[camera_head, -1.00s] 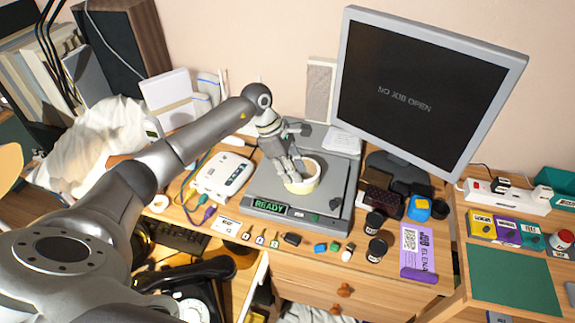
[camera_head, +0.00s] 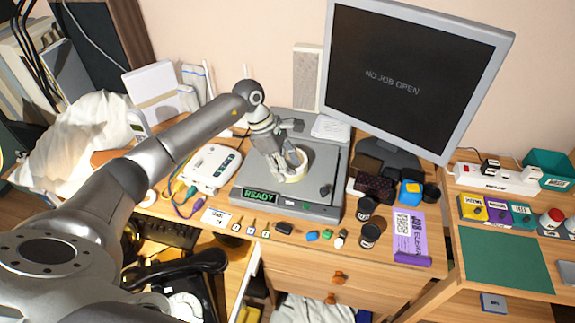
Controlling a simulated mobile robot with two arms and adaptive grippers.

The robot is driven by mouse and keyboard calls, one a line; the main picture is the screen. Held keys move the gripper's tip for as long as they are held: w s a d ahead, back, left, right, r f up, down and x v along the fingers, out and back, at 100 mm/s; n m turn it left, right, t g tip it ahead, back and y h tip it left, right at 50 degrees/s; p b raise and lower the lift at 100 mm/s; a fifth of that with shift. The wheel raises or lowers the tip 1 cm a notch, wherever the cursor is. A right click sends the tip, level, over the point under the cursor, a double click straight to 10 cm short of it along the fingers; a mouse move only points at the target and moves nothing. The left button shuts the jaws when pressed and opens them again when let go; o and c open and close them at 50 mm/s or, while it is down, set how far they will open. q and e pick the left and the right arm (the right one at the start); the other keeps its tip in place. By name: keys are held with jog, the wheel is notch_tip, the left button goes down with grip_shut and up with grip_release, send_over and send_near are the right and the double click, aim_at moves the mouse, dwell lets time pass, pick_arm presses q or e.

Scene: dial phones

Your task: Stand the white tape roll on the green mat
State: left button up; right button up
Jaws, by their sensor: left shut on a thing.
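The white tape roll (camera_head: 300,161) is a pale ring over the grey flat machine with the green READY display (camera_head: 261,197). My left gripper (camera_head: 280,168) reaches down from the upper left and is shut on the roll's left side, its fingers hiding part of the ring. I cannot tell whether the roll still touches the machine's top. The green mat (camera_head: 506,260) lies flat and bare on the lower wooden surface at the right. My right gripper is not in view.
The monitor (camera_head: 412,80) stands between the machine and the mat's side. Black cups (camera_head: 369,235), a purple card (camera_head: 409,235) and small coloured pieces line the desk front. Coloured boxes (camera_head: 497,210) and a power strip (camera_head: 497,178) sit behind the mat.

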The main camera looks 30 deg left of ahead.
pick_arm(q)
jog(key=shift+s+a+f, duration=0.15)
jog(key=shift+a+f, duration=0.1)
jog(key=shift+r, duration=0.15)
jog(key=shift+a+r+p, duration=0.1)
jog(key=shift+r+p, duration=0.3)
jog(key=shift+r, duration=0.1)
grip_shut()
jog(key=shift+w+r, duration=0.2)
jog(key=shift+r, duration=0.35)
jog(key=shift+r+p, duration=0.65)
jog(key=shift+r, duration=0.8)
